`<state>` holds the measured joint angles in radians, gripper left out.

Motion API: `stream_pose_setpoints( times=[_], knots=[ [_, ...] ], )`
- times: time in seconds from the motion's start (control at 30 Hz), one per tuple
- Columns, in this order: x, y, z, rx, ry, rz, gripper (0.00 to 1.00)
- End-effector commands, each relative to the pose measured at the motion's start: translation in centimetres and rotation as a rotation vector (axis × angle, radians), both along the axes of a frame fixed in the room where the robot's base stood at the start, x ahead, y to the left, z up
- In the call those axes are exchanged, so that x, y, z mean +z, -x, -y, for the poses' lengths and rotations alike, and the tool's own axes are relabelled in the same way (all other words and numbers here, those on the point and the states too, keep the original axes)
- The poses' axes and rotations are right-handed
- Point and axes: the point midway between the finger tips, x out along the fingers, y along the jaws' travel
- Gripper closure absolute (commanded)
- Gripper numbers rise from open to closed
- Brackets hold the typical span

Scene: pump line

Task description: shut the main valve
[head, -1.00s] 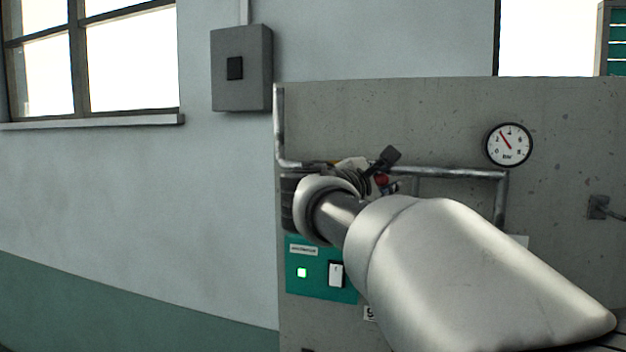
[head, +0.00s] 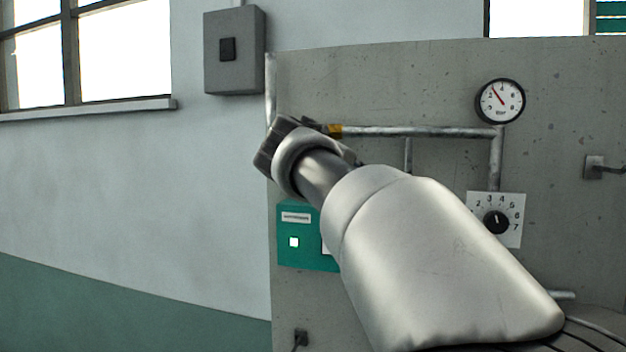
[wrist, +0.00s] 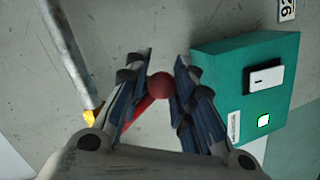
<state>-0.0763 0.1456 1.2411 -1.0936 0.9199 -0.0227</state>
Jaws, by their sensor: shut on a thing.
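The main valve shows as a yellow body (wrist: 92,115) on the metal pipe and a red lever (wrist: 138,110) ending in a red ball knob (wrist: 160,86). In the wrist view the ball sits between the fingertips of my gripper (wrist: 162,82), which is shut on it. The lever lies at an angle to the pipe; the left finger hides part of it. In the head view a yellow part of the valve (head: 335,131) shows at the pipe's left end. My wrist hides the lever, ball and most of my gripper there.
A green switch box (wrist: 235,75) with a white rocker and lit lamp is close beside my right finger. The pipe (head: 420,132) runs right under a pressure gauge (head: 500,101). A numbered dial (head: 497,221) is lower right. A grey box (head: 234,50) hangs on the left wall.

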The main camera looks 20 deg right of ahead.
Motion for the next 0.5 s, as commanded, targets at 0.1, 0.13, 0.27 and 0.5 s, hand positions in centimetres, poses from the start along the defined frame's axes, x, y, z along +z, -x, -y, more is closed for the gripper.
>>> stream_pose_setpoints(
  times=[0.1, 0.13, 0.27, 0.5],
  knots=[
    [-1.3, -0.8, -1.1, 0.005, -0.091, 0.054, 1.0],
    [-1.3, -1.0, -1.3, 0.006, -0.114, 0.069, 1.0],
    [-1.6, -1.5, -2.2, 0.006, -0.204, 0.132, 1.0],
    [-1.7, -2.4, -3.6, 0.008, -0.338, 0.225, 1.0]
  ],
)
